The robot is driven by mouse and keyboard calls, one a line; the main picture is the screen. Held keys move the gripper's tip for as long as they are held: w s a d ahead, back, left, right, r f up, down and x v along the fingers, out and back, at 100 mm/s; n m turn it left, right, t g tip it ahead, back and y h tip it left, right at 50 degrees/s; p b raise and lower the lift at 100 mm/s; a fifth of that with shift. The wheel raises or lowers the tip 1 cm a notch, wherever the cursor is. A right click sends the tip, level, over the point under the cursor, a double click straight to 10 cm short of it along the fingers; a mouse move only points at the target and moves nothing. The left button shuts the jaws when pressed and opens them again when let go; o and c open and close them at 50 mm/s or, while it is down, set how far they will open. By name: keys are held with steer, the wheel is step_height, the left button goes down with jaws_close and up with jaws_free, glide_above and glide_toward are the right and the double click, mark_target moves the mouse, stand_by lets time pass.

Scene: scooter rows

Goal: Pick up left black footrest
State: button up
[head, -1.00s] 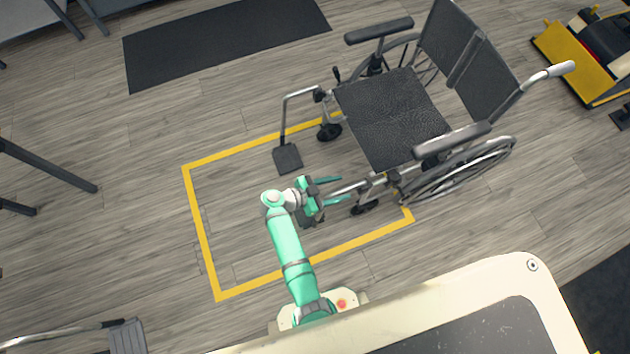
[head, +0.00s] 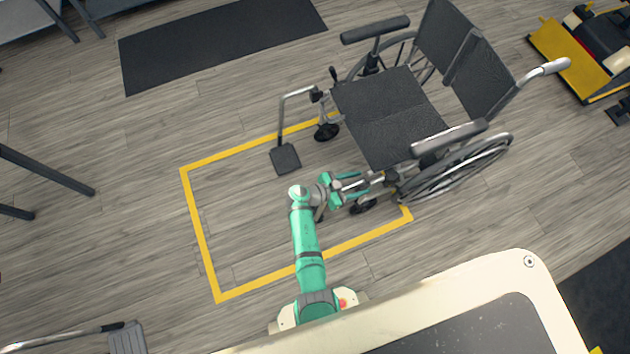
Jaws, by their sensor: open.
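The wheelchair (head: 395,110) stands with its front to the left. Its near-side footrest is mostly hidden by my arm; a short piece of its metal tube (head: 376,181) shows by the front of the seat. My gripper (head: 366,186) is open at this tube, with its green fingers on either side of it; contact cannot be told. The far-side footrest, with a black foot plate (head: 285,158) on a bent metal tube, is in plain view, apart from my gripper.
A yellow floor outline (head: 199,235) surrounds the wheelchair's front end. Another footrest-like piece (head: 127,338) shows at the lower left. A dark mat (head: 220,42) lies at the back, and a yellow machine (head: 572,60) stands at the right.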

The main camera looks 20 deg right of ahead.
jaws_close()
stand_by(1.4)
